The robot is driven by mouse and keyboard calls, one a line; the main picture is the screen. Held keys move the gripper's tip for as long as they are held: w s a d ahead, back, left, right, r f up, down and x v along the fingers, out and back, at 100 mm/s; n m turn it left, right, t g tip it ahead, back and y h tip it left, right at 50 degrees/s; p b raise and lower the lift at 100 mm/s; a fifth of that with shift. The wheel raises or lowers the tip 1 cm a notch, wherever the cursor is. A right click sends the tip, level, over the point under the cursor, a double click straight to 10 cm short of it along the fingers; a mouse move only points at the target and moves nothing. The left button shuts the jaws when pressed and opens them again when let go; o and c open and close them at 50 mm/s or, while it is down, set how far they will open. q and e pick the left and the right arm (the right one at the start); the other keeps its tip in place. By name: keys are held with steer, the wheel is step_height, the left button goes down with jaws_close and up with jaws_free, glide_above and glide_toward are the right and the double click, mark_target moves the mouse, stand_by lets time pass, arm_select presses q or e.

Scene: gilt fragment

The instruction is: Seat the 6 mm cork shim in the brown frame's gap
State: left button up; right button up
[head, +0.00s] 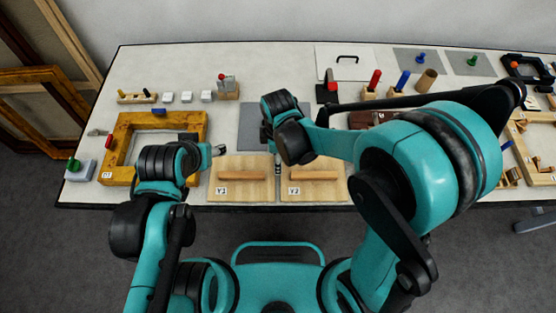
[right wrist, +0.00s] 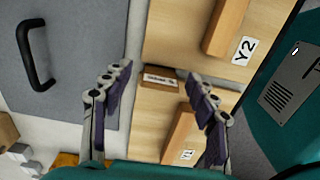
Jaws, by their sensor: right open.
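My right gripper (head: 278,168) points down over the boards near the table's front. In the right wrist view the gripper (right wrist: 165,85) is open, with nothing held between its fingers. A small brown block with a white label (right wrist: 160,78) lies beyond and between the fingertips, at the boards' edges; I cannot tell whether it is the cork shim. A dark brown piece (head: 366,119) is mostly hidden behind my right arm; I cannot tell whether it is the brown frame, and no gap shows. My left gripper (head: 219,150) is beside the yellow-brown frame (head: 120,135); its fingers are too small to read.
Boards Y1 (head: 240,192) and Y2 (head: 312,190) carry wooden bars at the front. A grey panel (right wrist: 75,60) with a black handle lies beside them. Colored-handled tools and blocks (head: 375,80) stand behind. A light wooden frame (head: 522,145) is at the far right.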

steer(key=shift+c, duration=0.3)
steer(key=c, duration=0.8)
steer(key=shift+r, duration=0.15)
